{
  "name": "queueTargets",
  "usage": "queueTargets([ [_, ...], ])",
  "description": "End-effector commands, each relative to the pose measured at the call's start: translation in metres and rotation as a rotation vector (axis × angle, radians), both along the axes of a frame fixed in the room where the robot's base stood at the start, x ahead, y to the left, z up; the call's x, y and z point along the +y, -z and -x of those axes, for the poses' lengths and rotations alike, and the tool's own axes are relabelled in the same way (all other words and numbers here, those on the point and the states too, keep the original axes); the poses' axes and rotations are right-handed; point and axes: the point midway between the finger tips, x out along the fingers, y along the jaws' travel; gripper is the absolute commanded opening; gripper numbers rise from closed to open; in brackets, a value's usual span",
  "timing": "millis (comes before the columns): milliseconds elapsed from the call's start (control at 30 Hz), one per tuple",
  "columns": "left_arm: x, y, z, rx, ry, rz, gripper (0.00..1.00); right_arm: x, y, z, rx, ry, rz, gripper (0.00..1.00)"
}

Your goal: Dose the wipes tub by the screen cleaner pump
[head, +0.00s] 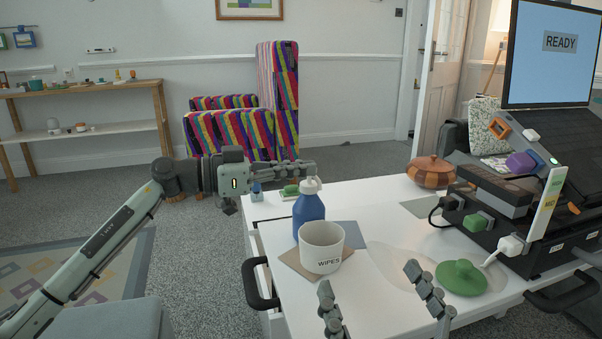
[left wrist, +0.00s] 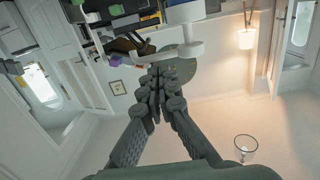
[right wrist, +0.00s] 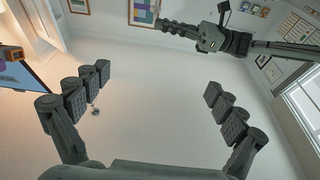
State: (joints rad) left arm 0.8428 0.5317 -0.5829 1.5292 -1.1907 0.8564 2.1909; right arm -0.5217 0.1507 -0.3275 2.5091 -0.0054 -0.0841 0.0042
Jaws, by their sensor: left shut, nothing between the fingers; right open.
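The screen cleaner pump is a blue bottle (head: 309,207) with a white pump head (head: 311,185), upright on the white table. The wipes tub (head: 321,240) is a white, lidless tub marked WIPES, standing just in front of the bottle and hiding its lower part. My left gripper (head: 308,168) is shut and empty, its fingertips just above the pump head; I cannot tell whether they touch it. The left wrist view shows its closed fingers (left wrist: 160,78). My right gripper (head: 369,276) is open and empty over the table's front; its spread fingers show in the right wrist view (right wrist: 158,80).
A tan mat (head: 292,261) lies under the tub. A green knobbed lid (head: 461,280) lies at right. A wooden lidded bowl (head: 430,171) stands at the back. Black equipment with a READY screen (head: 556,55) fills the right side. A black handle (head: 258,287) juts from the table's left edge.

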Motion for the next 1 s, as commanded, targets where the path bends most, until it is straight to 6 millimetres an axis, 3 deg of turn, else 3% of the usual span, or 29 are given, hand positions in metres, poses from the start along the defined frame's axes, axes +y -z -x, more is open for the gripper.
queueTargets([
  [467,0.000,0.002,0.000,0.001,0.000,0.001,0.00,0.000,-0.002,0.000,-0.004,-0.001,-0.003,0.96],
  [567,0.000,0.003,-0.001,0.003,0.000,0.001,0.00,-0.004,0.013,-0.006,0.068,0.012,0.037,0.96],
  [733,0.000,0.009,-0.001,0.003,-0.001,0.001,0.00,-0.019,0.056,-0.016,0.267,0.047,0.138,0.96],
  [1000,0.000,0.019,0.000,0.003,0.000,-0.001,0.00,-0.048,0.115,-0.014,0.524,0.100,0.255,0.96],
])
